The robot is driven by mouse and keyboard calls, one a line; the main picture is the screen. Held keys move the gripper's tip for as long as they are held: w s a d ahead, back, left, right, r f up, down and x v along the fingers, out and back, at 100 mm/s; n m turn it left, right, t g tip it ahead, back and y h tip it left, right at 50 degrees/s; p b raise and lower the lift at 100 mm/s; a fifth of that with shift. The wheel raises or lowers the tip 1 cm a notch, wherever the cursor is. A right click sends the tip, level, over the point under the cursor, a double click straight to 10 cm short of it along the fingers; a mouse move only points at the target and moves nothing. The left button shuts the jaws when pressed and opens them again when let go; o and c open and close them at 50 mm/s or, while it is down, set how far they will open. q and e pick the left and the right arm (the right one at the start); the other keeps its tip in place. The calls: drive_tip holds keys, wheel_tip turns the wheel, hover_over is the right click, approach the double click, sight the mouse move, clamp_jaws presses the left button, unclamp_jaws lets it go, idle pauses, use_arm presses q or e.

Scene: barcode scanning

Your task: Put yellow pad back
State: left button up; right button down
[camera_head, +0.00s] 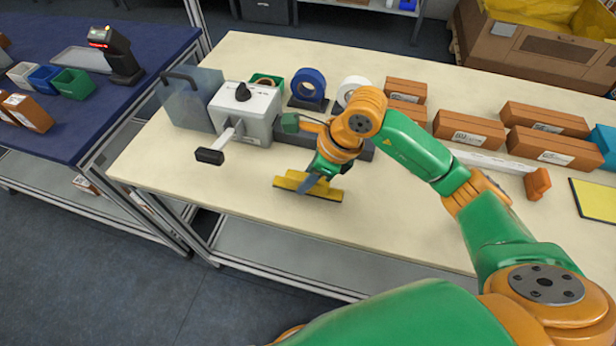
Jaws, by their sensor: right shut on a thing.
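A long yellow pad (325,192) with a darker edge is at the middle of the cream table, low over or on its surface; I cannot tell whether it touches. My right gripper (309,184) reaches down to it from above and is shut on it. The gripper covers part of the pad's middle. My left gripper is not in view.
A grey-white device (245,112) with a black knob and a lever stands left of my gripper. Blue tape (308,84) is behind. Several brown boxes (468,126) line the back right. A flat yellow sheet (596,200) with dark border lies right. The table front (230,185) is clear.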

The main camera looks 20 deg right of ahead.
drive_tip(key=shift+d+f, duration=0.1)
drive_tip(key=shift+f, duration=0.95)
drive_tip(key=c, duration=0.6)
unclamp_jaws()
drive_tip(key=shift+r, duration=0.1)
drive_tip(key=shift+c, duration=0.2)
drive_tip(key=shift+r, duration=0.1)
drive_tip(key=v, duration=1.2)
drive_tip(key=shift+b, duration=0.35)
drive_tip(key=shift+s, duration=0.15)
